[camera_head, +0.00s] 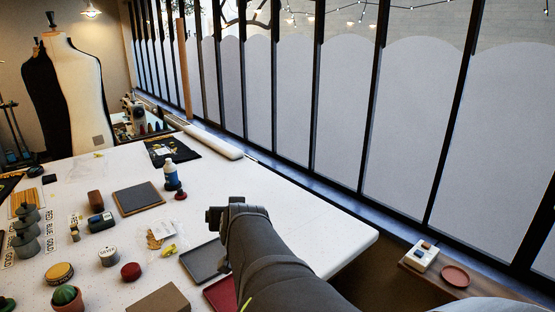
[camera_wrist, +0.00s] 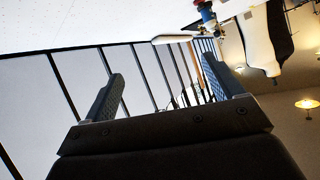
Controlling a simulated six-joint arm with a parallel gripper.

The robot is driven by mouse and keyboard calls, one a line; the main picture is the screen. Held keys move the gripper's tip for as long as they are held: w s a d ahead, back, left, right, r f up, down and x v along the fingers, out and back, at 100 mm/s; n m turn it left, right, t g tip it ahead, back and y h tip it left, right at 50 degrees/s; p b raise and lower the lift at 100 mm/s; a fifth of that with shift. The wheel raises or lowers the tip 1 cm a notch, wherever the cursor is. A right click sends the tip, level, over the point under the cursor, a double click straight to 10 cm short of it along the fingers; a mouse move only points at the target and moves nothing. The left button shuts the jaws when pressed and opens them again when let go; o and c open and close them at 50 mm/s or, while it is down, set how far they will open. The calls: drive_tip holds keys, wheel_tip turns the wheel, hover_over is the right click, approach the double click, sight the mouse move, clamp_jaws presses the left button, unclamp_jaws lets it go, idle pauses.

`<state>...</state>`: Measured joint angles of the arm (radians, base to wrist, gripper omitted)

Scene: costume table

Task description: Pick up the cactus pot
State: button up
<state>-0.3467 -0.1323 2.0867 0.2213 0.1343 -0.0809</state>
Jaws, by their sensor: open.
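The cactus pot (camera_head: 69,299) stands at the bottom left of the head view, near the table's front. It is a small terracotta pot with a round green cactus, cut off by the picture's lower edge. My gripper (camera_head: 228,206) is above the table in the middle, well to the right of the cactus pot. In the wrist view my gripper (camera_wrist: 165,85) has its two fingers wide apart with nothing between them. The cactus pot does not show in the wrist view.
Near the cactus pot are a round yellow-topped tin (camera_head: 59,273), a dark red ball-like item (camera_head: 131,271) and a brown box (camera_head: 160,301). Grey canisters (camera_head: 27,243) stand at left. A grey tray (camera_head: 205,261) and a red tray (camera_head: 221,294) lie by my arm. A blue bottle (camera_head: 171,176) stands farther back.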

drive_tip(key=w+a+n+g+y, duration=0.1)
drive_tip(key=a+n+g, duration=0.3)
drive_tip(key=a, duration=0.8)
drive_tip(key=n+g+h, duration=0.6)
drive_tip(key=n+g, duration=0.1)
drive_tip(key=n, duration=0.5)
hover_over(66, 299)
drive_tip(key=a, duration=0.2)
drive_tip(key=f, duration=1.2)
drive_tip(key=shift+w+d, duration=0.3)
drive_tip(key=shift+w, duration=0.1)
drive_tip(key=shift+w+f, duration=0.15)
drive_tip(key=shift+f, duration=2.85)
drive_tip(key=shift+c, duration=0.3)
drive_tip(key=c, duration=1.1)
